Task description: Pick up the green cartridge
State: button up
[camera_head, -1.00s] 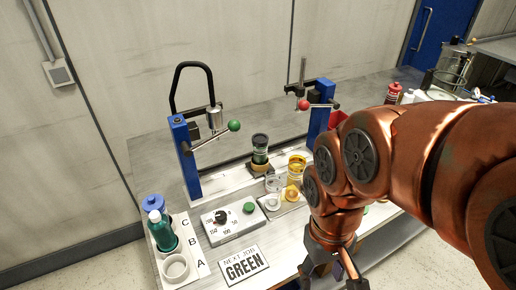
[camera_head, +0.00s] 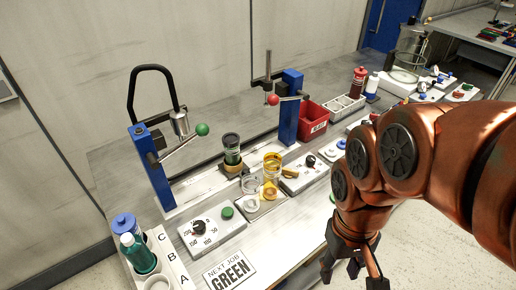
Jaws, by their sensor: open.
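A teal-green cartridge (camera_head: 139,257) with a white cap stands upright in the middle slot of a white rack (camera_head: 174,273) at the lower left, by the letter B. A blue cartridge (camera_head: 124,224) stands behind it by the letter C. The slot by A holds an empty-looking white ring. My gripper (camera_head: 354,273) hangs at the lower right, off the front edge of the bench. Its fingers are spread and empty, far to the right of the green cartridge.
A sign (camera_head: 230,270) reads NEXT JOB GREEN. A dial box (camera_head: 212,232), a dark jar (camera_head: 231,149), clear cups and two blue posts (camera_head: 290,105) with levers stand on the bench (camera_head: 275,241). A red bin (camera_head: 311,121) is further right. Open floor lies in front.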

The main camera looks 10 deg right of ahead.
aim_at(231, 141)
jog(key=z, duration=0.1)
jog(key=k, duration=0.6)
jog(key=u, duration=1.2)
jog(key=i, duration=0.5)
